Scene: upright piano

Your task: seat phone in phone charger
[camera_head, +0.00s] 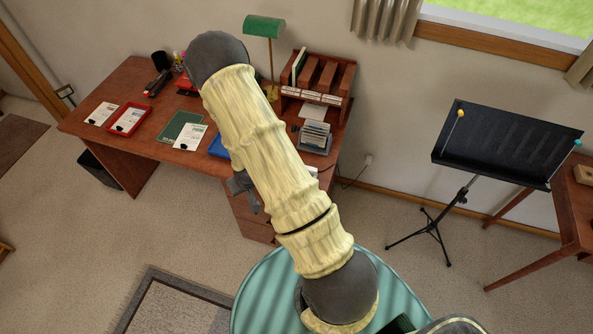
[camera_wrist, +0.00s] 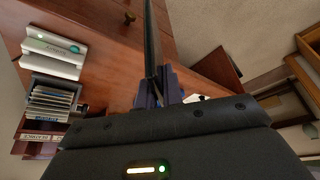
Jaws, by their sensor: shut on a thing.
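My gripper (camera_wrist: 157,88) is shut on a thin dark slab, which looks like the phone (camera_wrist: 150,40) seen edge-on in the wrist view. The phone stands out beyond the fingers, over the desk's edge. A white stand with a green spot, which looks like the phone charger (camera_wrist: 56,49), is on the desk to the left in the wrist view, apart from the phone. In the head view my gripper (camera_head: 243,187) shows partly at the desk's front edge; my arm hides most of that area, and I cannot make out the phone there.
The desk (camera_head: 140,82) carries a card holder (camera_head: 315,137) near the charger, a wooden file rack (camera_head: 318,76), a green lamp (camera_head: 264,27), a red tray (camera_head: 128,119) and papers. A music stand (camera_head: 507,142) stands to the right. Floor between them is clear.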

